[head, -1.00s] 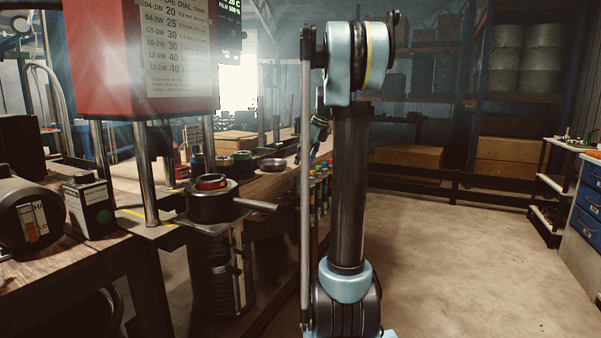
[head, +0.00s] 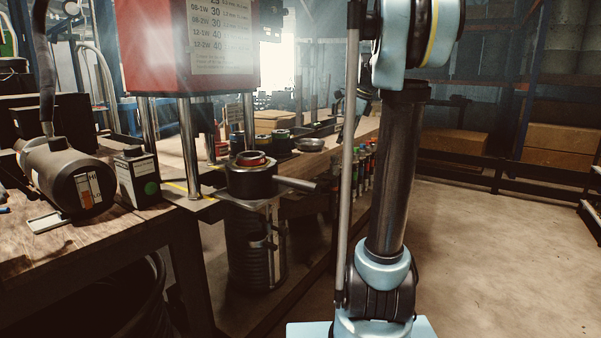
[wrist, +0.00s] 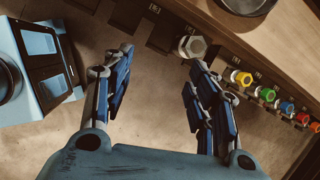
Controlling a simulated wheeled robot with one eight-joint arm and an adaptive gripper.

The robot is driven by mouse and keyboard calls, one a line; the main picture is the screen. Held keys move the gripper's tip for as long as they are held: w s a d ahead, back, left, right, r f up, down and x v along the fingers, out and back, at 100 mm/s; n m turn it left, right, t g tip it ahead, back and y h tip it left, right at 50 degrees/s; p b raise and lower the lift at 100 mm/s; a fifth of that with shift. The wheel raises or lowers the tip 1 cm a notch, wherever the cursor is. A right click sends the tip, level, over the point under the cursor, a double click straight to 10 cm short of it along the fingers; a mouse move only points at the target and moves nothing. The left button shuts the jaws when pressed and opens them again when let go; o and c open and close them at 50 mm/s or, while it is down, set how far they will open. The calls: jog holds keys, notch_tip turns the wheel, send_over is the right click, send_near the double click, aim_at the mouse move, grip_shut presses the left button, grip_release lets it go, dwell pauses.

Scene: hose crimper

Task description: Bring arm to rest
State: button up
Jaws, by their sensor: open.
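My gripper (wrist: 162,60) is open in the wrist view, with its two blue fingers apart and nothing between them. It points down over the bare floor, beside the edge of the wooden bench (wrist: 265,60). A grey hex fitting (wrist: 192,46) sits along that edge, close to the right fingertip in the picture. My arm stands upright in the head view, to the right of the bench. The gripper is mostly hidden behind it there.
The red press (head: 190,45) stands on the bench, with a round dark die holder (head: 250,177) and its handle in front. A motor (head: 70,175) and a small black box (head: 136,178) are at left. Coloured fittings (wrist: 268,94) line the bench edge. Floor (head: 480,240) at right is clear.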

jog(key=s+a+f+n+h, duration=0.1)
jog(key=s+a+f+n, duration=0.1)
jog(key=s+f+n, duration=0.5)
jog(key=s+a+f+n+h, duration=0.1)
jog(key=s+f+n, duration=0.25)
jog(key=s, duration=0.85)
jog(key=s+f+n+h, duration=0.1)
jog(key=s+f+n, duration=1)
jog(key=s+f, duration=0.5)
jog(key=shift+s+f+n, duration=0.3)
jog(key=shift+s+n, duration=0.05)
